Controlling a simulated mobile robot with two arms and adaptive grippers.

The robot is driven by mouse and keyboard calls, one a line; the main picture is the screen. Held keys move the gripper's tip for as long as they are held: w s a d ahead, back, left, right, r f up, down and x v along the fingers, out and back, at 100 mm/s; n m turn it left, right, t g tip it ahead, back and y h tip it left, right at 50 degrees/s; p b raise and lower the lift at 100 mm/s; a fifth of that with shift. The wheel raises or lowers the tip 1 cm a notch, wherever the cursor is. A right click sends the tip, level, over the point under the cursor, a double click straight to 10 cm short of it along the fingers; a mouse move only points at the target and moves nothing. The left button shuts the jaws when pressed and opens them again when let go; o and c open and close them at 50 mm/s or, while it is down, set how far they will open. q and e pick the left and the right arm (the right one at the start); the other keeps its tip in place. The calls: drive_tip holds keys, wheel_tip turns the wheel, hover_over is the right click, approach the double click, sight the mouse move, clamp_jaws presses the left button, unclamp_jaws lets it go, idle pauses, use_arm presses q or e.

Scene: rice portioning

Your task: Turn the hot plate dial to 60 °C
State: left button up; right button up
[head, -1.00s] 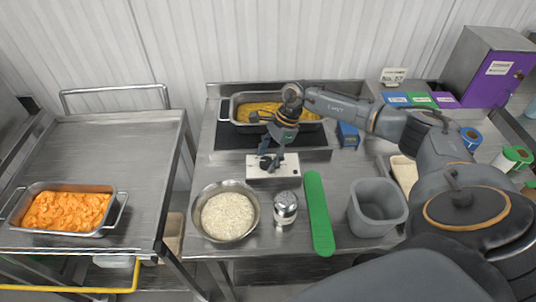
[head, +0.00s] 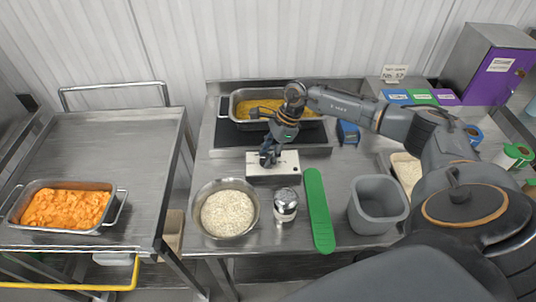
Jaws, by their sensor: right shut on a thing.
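The hot plate (head: 226,135) is a dark slab at the back of the steel table, with a pan of yellow food (head: 236,106) on it. Its white control panel (head: 288,172) faces the front. My right gripper (head: 268,160) points down at this panel, its fingers shut on the dial, which they mostly hide. The dial's setting cannot be read. My left gripper is not in view.
A bowl of rice (head: 228,212), a shaker (head: 286,205), a green strip (head: 318,210) and a grey bin (head: 377,205) stand in front of the panel. A blue item (head: 347,133) is right of the hot plate. A cart (head: 95,150) with a pan of orange food (head: 66,208) is at left.

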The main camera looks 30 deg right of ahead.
drive_tip(key=m+t+b, duration=0.1)
drive_tip(key=m, duration=0.2)
drive_tip(key=m+t+h+b, duration=0.1)
drive_tip(key=m, duration=0.2)
drive_tip(key=shift+s+a+f, duration=0.1)
drive_tip(key=shift+s, duration=0.05)
drive_tip(key=m+b, duration=0.1)
drive_tip(key=m, duration=0.1)
drive_tip(key=m+t+h+b, duration=0.1)
drive_tip(key=m, duration=0.1)
drive_tip(key=shift+a+h+b, duration=0.1)
drive_tip(key=shift+h+b, duration=0.2)
drive_tip(key=shift+m, duration=0.3)
drive_tip(key=o, duration=1.2)
drive_tip(key=shift+c, duration=0.2)
drive_tip(key=shift+r, duration=0.25)
drive_tip(key=v, duration=1.1)
drive_tip(key=shift+s+r, duration=0.25)
drive_tip(key=shift+r, duration=0.1)
